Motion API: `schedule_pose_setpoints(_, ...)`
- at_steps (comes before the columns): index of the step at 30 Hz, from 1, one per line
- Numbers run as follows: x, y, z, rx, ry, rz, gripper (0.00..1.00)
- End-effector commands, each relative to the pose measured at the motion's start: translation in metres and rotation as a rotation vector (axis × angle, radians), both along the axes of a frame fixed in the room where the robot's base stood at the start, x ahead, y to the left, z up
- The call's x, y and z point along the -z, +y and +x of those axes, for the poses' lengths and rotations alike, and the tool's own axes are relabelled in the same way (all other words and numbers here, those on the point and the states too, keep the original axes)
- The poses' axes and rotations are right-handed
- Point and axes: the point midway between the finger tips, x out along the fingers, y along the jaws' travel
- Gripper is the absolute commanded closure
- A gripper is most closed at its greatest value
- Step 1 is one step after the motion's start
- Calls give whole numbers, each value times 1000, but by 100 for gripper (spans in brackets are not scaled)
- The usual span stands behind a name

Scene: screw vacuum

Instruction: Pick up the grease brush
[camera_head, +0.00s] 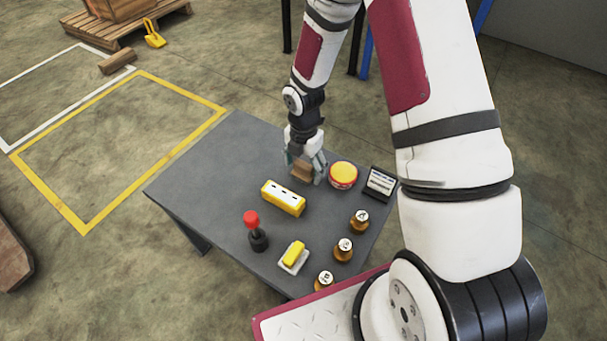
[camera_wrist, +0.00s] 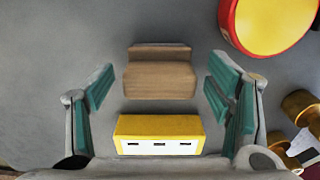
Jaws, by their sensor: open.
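A brown, stepped block (camera_head: 302,171) stands on the grey table below my gripper (camera_head: 305,162). It may be the grease brush, but I cannot make out any bristles. In the wrist view the brown block (camera_wrist: 159,75) lies between the two teal-padded fingers of my gripper (camera_wrist: 158,88). The fingers are open, with a clear gap on either side of the block. They do not appear to touch it. A yellow box with a white, slotted face (camera_head: 284,198) is close by; it also shows in the wrist view (camera_wrist: 158,128).
A round yellow-and-red tin (camera_head: 343,174) is close on the right, beside a dark-framed card (camera_head: 381,182). Several brown bottles (camera_head: 344,249), a red-topped black bottle (camera_head: 252,225) and a yellow block on a white base (camera_head: 294,256) stand nearer. The table's left part (camera_head: 215,165) is clear.

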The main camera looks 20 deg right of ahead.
Motion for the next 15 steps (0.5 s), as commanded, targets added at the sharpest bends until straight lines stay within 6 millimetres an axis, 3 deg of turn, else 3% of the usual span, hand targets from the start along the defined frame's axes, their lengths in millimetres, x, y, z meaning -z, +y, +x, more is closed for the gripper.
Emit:
schedule_pose_setpoints(8,6,0,1,-1,-1,0,27)
schedule_pose_setpoints(15,6,0,0,0,-1,0,79)
